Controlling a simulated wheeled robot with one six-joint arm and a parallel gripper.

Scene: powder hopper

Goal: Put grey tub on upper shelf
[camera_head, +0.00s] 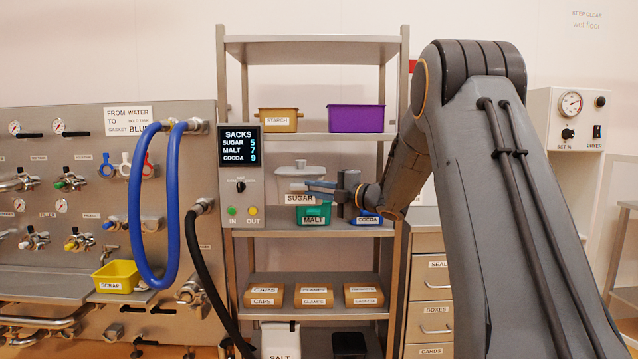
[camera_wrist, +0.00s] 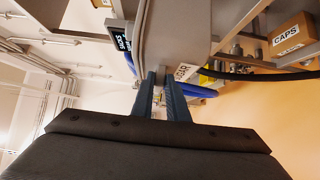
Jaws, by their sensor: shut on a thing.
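The grey tub (camera_head: 303,176) has a lid with a small knob and a SUGAR label. It is in front of or within the middle bay of the rack, left of centre, partly behind the display box. My gripper (camera_head: 308,187) reaches in from the right and is shut on the tub. In the wrist view the jaws (camera_wrist: 168,75) meet the grey tub (camera_wrist: 178,35), its label partly hidden. I cannot tell if the tub touches the shelf. The shelf above (camera_head: 312,136) holds a brown STARCH tub (camera_head: 278,120) and a purple tub (camera_head: 356,119), with a gap between.
A green MALT tub (camera_head: 313,214) and a blue COCOA tub (camera_head: 366,218) sit on the middle shelf. The SACKS display (camera_head: 240,160) stands at the rack's left post. A blue hose (camera_head: 138,220) hangs further left. The top shelf (camera_head: 312,40) is bare.

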